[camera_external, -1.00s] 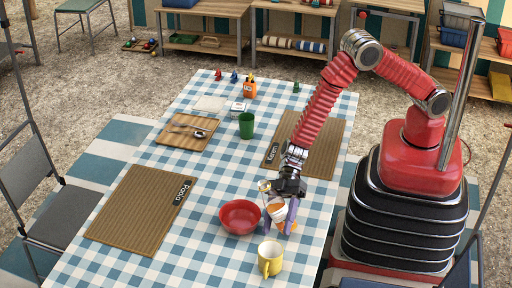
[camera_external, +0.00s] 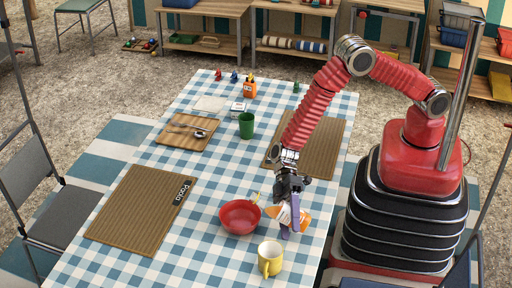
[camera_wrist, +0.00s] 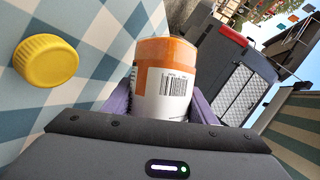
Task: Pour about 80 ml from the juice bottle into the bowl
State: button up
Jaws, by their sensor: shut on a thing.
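My gripper (camera_external: 290,218) is shut on the juice bottle (camera_external: 303,217), orange with a white label, just right of the bowl. In the wrist view the bottle (camera_wrist: 165,85) sits between the purple fingers, its barcode facing the camera. In the outside view the bottle is tilted and partly hidden by the fingers. The red bowl (camera_external: 240,217) stands on the checked cloth, to the left of the bottle. A small yellowish bit (camera_external: 257,196) shows by the bowl's right rim; I cannot tell what it is. I cannot make out the bowl's contents or any stream.
A yellow mug (camera_external: 270,258) stands close in front of the bowl. A yellow ribbed, cap-like thing (camera_wrist: 45,62) shows in the wrist view. A green cup (camera_external: 246,125), a wooden board (camera_external: 178,140) and brown mats (camera_external: 140,212) lie farther off. Cloth left of the bowl is clear.

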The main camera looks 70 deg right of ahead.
jog(key=shift+s+f+m+g, duration=0.25)
jog(key=shift+s+m+g, duration=0.15)
jog(key=shift+m, duration=0.2)
jog(key=shift+w+r+m+g+y, duration=0.3)
jog(key=shift+w+r+m, duration=0.1)
jog(key=shift+w+r, duration=0.1)
jog(key=shift+w+r+p, duration=0.1)
jog(key=shift+w+p, duration=0.05)
jog(key=shift+p, duration=0.2)
jog(key=shift+r+m+g+p, duration=0.45)
jog(key=shift+m+g, duration=0.15)
jog(key=shift+m, duration=0.2)
jog(key=shift+r+m+g+p, duration=0.3)
jog(key=shift+r+m+p, duration=0.1)
jog(key=shift+r+p, duration=0.25)
dwell(1.8)
jog(key=shift+y, duration=0.3)
jog(key=shift+f+n, duration=0.3)
jog(key=shift+f, duration=0.25)
jog(key=shift+f+n+t, duration=0.5)
jog(key=shift+n+t, duration=0.2)
jog(key=shift+s+f+n+t+h, duration=0.4)
jog(key=shift+s+f+n+h, duration=0.05)
jog(key=shift+f+n+h, duration=0.05)
